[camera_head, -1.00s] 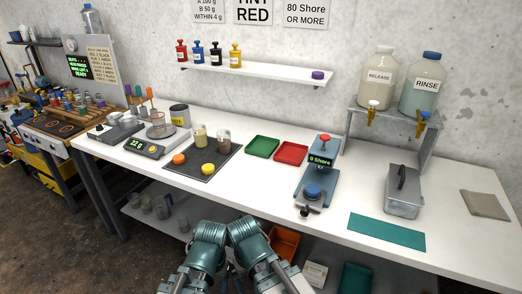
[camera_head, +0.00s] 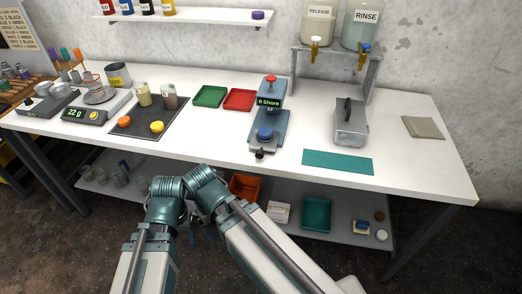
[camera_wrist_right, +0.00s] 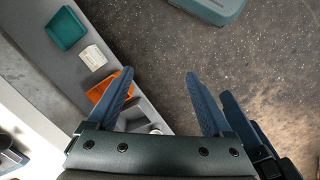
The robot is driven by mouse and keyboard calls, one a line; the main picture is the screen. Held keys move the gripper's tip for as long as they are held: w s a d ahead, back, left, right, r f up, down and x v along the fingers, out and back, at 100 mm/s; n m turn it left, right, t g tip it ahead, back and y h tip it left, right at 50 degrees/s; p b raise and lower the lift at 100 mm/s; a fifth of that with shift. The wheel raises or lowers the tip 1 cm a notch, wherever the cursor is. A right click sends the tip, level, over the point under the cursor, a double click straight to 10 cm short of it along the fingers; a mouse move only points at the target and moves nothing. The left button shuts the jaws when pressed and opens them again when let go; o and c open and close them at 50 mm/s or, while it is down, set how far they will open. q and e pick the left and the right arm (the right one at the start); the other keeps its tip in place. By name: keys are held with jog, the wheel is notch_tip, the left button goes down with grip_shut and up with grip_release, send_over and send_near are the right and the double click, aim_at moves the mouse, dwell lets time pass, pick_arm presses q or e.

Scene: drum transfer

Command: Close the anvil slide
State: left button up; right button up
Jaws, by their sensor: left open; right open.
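The hardness tester (camera_head: 271,105) stands on the white table, with a red top knob and a "0 Shore" display. A blue puck (camera_head: 265,134) sits on the anvil, in front of the tester's head. My left gripper (camera_head: 192,238) is low in front of the table, small and partly hidden by my arms; it is away from the tester. My right gripper (camera_wrist_right: 160,76) is open and empty in the right wrist view, pointing down over the lower shelf and floor.
Red (camera_head: 240,99) and green (camera_head: 209,96) trays lie left of the tester. An orange bin (camera_head: 244,187) is on the shelf below. The table strip before the tester is clear.

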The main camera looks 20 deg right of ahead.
jog(key=w+d+r+m+p, duration=0.1)
jog(key=d+r+p, duration=0.1)
jog(key=w+d+r+m+p, duration=0.1)
jog(key=w+d+r+p, duration=0.1)
jog(key=w+d+r+m+p, duration=0.1)
jog(key=d+r+p, duration=0.2)
jog(key=shift+w+t, duration=0.25)
jog(key=shift+t, duration=0.05)
jog(key=c, duration=1)
jog(key=w+d+m, duration=0.1)
jog(key=m, duration=0.1)
jog(key=d+r+m+p, duration=0.1)
jog(key=m, duration=0.1)
jog(key=w+d+r+m, duration=0.1)
jog(key=shift+w+d+r+m+p, duration=0.1)
jog(key=shift+w+d+m+p, duration=0.15)
jog(key=shift+w+m+p, duration=0.15)
grip_shut()
jog(key=w+r+m+t+h, duration=0.1)
jog(key=w+r+m+h, duration=0.1)
jog(key=m, duration=0.7)
jog(key=w+a+r+m+h, duration=0.1)
jog(key=w+r+m+h, duration=0.1)
jog(key=m, duration=0.7)
jog(key=shift+w+m+t+h, duration=0.3)
jog(key=shift+w+t+h, duration=0.1)
jog(key=shift+w+h, duration=0.5)
